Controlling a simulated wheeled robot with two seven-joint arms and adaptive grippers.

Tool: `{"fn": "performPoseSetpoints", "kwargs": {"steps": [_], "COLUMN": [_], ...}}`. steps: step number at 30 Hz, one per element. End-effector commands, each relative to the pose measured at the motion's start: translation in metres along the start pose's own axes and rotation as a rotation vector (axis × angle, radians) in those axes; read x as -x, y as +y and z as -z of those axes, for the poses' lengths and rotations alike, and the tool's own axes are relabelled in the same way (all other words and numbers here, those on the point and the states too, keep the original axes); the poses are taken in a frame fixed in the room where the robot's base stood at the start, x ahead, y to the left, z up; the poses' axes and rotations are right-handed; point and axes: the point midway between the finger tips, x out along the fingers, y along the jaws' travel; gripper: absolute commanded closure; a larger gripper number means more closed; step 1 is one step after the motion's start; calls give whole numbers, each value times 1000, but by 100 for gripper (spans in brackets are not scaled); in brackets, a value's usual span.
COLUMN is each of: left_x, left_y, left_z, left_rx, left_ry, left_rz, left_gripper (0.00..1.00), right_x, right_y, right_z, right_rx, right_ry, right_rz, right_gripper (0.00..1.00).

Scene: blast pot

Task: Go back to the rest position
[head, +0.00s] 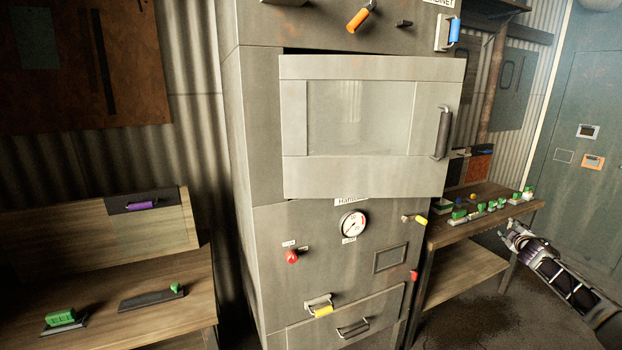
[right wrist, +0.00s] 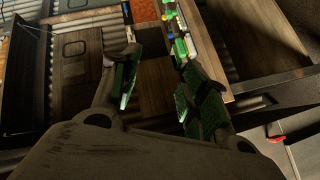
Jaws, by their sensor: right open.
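My right gripper (head: 512,232) is at the right of the head view, in front of the side table and apart from it. In the right wrist view its two fingers with green pads (right wrist: 158,92) stand apart, with nothing between them. My left gripper is in neither view. The tall grey cabinet (head: 260,240) fills the middle of the head view. Its windowed door (head: 360,176) sits slightly proud of the front, with a dark gap along its top, and has a dark vertical handle (head: 443,134).
A wooden side table (head: 440,236) at right carries several green and coloured small parts. A wooden bench (head: 180,305) at left holds two green-handled pieces. The cabinet bears a gauge (head: 353,225), a red knob (head: 291,256) and a lower drawer (head: 345,316). Floor (head: 475,315) shows at lower right.

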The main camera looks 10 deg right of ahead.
Motion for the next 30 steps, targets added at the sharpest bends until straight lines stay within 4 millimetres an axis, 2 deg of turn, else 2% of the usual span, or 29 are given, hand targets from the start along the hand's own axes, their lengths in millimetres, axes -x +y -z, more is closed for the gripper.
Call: {"fn": "performPoseSetpoints", "kwargs": {"steps": [1, 14, 23, 30], "left_x": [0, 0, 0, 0], "left_y": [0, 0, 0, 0], "left_z": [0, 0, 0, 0], "left_rx": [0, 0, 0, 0], "left_ry": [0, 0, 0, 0], "left_rz": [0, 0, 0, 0], "left_gripper": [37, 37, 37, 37], "right_x": [-1, 5, 20, 40], "right_y": [-16, -136, -221, -290], "right_z": [-4, -41, -65, -83], "right_rx": [-6, -42, -66, -84], "right_ry": [-7, -73, -119, -157], "right_rz": [16, 136, 224, 296], "right_gripper": [55, 55, 55, 55]}}
